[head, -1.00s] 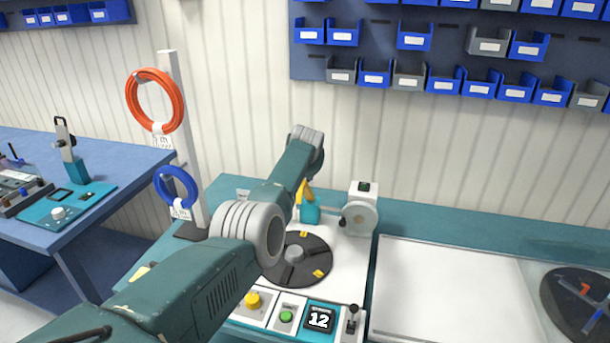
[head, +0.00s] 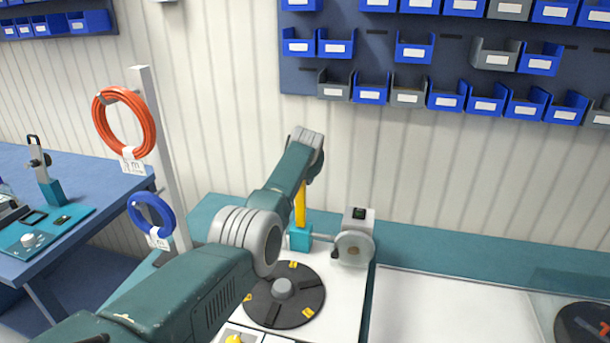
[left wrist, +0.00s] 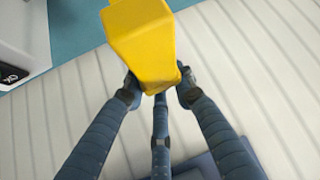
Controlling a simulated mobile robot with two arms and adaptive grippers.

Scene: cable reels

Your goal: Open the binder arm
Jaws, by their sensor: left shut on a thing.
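The yellow binder arm (head: 300,205) stands close to upright on its teal block (head: 299,238), behind the black turntable (head: 285,294). Its upper part is hidden behind my left arm in the head view. In the left wrist view the yellow arm (left wrist: 142,40) fills the top middle, with its end between the fingertips. My left gripper (left wrist: 158,88) is shut on that end. In the head view the left gripper is hidden behind its own arm links. My right gripper is in neither view.
A grey and white unit with a round disc (head: 354,248) stands just right of the teal block. A post holds an orange cable coil (head: 124,122) and a blue coil (head: 152,214) at left. A white panel (head: 450,310) lies at right.

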